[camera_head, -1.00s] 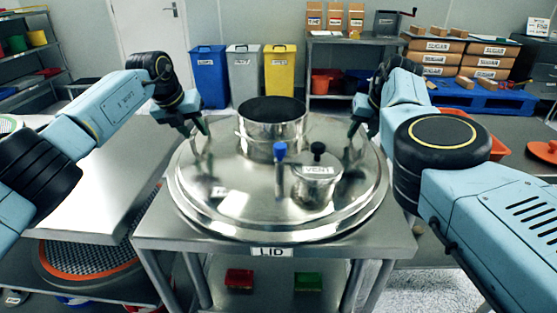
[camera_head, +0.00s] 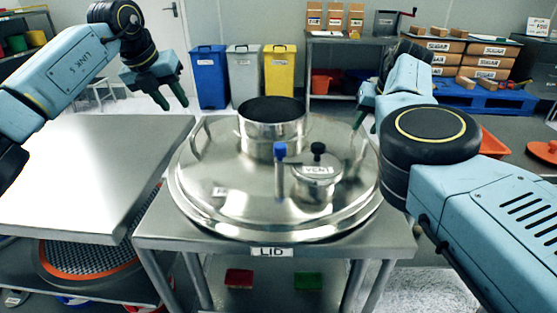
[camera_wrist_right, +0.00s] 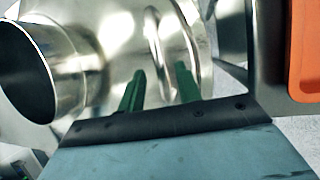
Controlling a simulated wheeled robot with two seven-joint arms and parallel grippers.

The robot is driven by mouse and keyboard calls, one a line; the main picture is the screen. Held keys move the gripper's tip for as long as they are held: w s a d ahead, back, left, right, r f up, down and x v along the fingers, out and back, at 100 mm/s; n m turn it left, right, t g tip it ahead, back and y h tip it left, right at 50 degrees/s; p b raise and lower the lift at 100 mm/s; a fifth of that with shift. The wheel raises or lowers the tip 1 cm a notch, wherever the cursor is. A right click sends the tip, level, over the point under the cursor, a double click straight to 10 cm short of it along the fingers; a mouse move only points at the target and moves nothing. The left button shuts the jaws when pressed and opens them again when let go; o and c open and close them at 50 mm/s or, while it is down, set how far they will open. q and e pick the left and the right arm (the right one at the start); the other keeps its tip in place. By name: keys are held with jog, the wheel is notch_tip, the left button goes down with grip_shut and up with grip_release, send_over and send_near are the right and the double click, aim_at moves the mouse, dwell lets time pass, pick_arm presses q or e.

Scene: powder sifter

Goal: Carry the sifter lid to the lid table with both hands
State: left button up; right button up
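The sifter lid (camera_head: 235,185) is a wide, shiny steel disc lying flat on the steel table with the "LID" label (camera_head: 150,243). It carries a round port, a blue-topped post and a small vent pot. Its left handle (camera_head: 196,138) stands free. My left gripper (camera_head: 171,100) is open and empty, up and to the left of the lid. My right gripper (camera_wrist_right: 160,90) is open at the right handle (camera_wrist_right: 190,40), its green fingers apart near the loop. Whether they touch the handle cannot be told. My right arm hides part of that side in the head view.
A bare steel table (camera_head: 90,165) stands close on the left, with an orange-rimmed mesh screen (camera_head: 90,262) below it. Bins (camera_head: 243,78) stand at the back. An orange tray (camera_head: 492,145) is to the right, and a blue pallet (camera_head: 490,98) lies behind.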

jog(key=v, duration=0.8)
jog(key=shift+r, duration=0.3)
jog(key=shift+s+d, duration=0.1)
